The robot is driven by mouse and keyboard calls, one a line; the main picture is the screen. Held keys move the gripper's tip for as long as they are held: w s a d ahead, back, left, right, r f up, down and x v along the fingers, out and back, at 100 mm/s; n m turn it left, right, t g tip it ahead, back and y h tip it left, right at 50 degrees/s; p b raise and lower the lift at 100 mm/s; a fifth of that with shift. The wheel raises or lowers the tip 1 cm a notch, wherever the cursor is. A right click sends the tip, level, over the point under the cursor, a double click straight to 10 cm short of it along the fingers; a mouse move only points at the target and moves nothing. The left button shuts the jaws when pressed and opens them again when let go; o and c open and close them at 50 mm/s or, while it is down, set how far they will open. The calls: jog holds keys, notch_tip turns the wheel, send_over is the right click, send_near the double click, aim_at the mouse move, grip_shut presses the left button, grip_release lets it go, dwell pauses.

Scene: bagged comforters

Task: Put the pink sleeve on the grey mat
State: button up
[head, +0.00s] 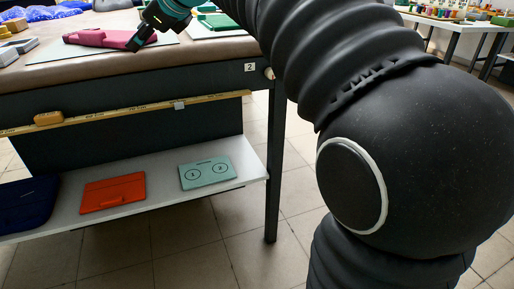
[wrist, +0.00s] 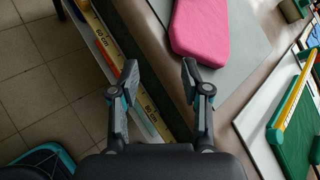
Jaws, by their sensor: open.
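The pink sleeve (head: 97,38) lies flat on the near part of the brown tabletop, on the pale grey mat (head: 168,39). In the head view my gripper (head: 140,41) is at the sleeve's right end, partly covering that area. I cannot tell its exact height above the table.
A green item on a white board (head: 215,21) lies right of the mat. A yellow ruler strip (head: 120,112) runs along the table's front. A lower shelf holds an orange folder (head: 113,193), a pale green card (head: 207,173) and a dark blue item (head: 25,203). Blue bags lie at the back.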

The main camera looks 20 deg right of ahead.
jog(key=s+d+f+n+g+h, duration=0.1)
jog(key=s+d+f+n+h, duration=0.1)
jog(key=s+d+f+n, duration=0.2)
jog(key=s+d+f+n+g+h, duration=0.1)
jog(key=s+d+f+n, duration=0.3)
jog(key=s+f+n, duration=0.7)
jog(key=s+d+f+n+g+h, duration=0.1)
jog(key=s+d+f+n+h, duration=0.3)
jog(key=s+f, duration=1)
jog(key=s+d+n, duration=0.1)
jog(key=s+n, duration=0.1)
jog(key=n, duration=0.1)
jog(key=shift+f+g, duration=0.3)
jog(key=shift+s, duration=0.1)
jog(key=shift+c, duration=0.5)
jog(key=shift+d, duration=0.1)
